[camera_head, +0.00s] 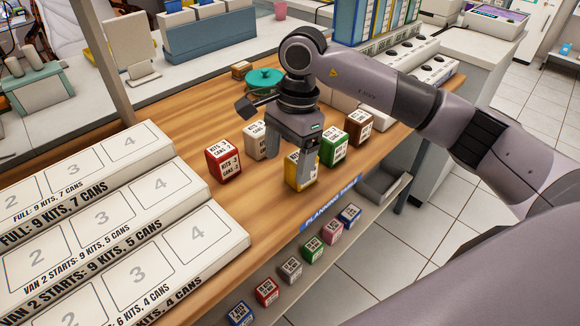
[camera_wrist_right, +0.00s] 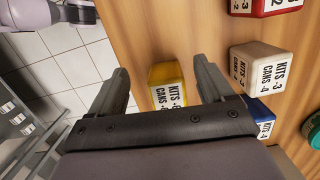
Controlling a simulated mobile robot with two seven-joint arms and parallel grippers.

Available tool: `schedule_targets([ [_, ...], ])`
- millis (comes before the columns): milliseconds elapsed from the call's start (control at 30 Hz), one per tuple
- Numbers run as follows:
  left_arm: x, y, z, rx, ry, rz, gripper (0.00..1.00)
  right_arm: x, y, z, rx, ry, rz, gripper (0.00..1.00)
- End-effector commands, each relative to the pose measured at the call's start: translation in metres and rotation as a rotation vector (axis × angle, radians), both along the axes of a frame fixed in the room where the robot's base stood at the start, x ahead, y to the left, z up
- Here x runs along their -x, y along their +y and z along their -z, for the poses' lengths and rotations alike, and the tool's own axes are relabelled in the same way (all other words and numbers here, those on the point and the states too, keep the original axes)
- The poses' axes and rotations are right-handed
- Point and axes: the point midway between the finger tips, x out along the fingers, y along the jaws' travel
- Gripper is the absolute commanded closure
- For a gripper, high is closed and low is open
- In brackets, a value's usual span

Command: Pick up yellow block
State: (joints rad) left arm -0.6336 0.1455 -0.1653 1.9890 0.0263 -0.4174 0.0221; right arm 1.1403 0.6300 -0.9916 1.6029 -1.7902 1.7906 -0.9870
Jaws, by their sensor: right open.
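The yellow block (camera_head: 293,177) stands on the wooden counter (camera_head: 195,190), partly hidden by my right gripper (camera_head: 291,162) in the head view. The gripper points down over it with its fingers apart. In the right wrist view the yellow block (camera_wrist_right: 166,76) shows between the two open fingers of the right gripper (camera_wrist_right: 161,70), closer to the right-hand finger. I cannot tell whether a finger touches it. My left gripper is not in view.
Red (camera_head: 223,161), white (camera_head: 256,141), green (camera_head: 336,146) and brown (camera_head: 359,126) blocks stand close around. A blue block (camera_wrist_right: 261,112) shows in the wrist view. Numbered white racks (camera_head: 140,235) lie at left; small blocks line a lower shelf (camera_head: 255,264).

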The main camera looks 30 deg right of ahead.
Motion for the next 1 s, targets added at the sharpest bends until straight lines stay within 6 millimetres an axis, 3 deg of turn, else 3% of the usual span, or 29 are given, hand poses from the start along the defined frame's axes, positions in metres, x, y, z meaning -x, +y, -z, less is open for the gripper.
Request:
schedule_targets([
  [100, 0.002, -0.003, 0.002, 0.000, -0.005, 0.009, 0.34, -0.008, -0.024, -0.008, 0.112, -0.029, -0.002, 0.19],
  [200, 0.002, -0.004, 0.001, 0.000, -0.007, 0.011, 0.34, -0.009, -0.033, -0.008, 0.150, -0.035, -0.001, 0.19],
  [467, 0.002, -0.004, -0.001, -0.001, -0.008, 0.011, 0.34, -0.008, -0.036, 0.018, 0.154, -0.032, 0.000, 0.19],
  [700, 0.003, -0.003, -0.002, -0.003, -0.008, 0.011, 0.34, -0.007, -0.038, 0.053, 0.152, -0.032, 0.001, 0.19],
  [1000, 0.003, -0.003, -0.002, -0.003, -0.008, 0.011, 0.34, -0.007, -0.037, 0.060, 0.150, -0.036, 0.000, 0.19],
])
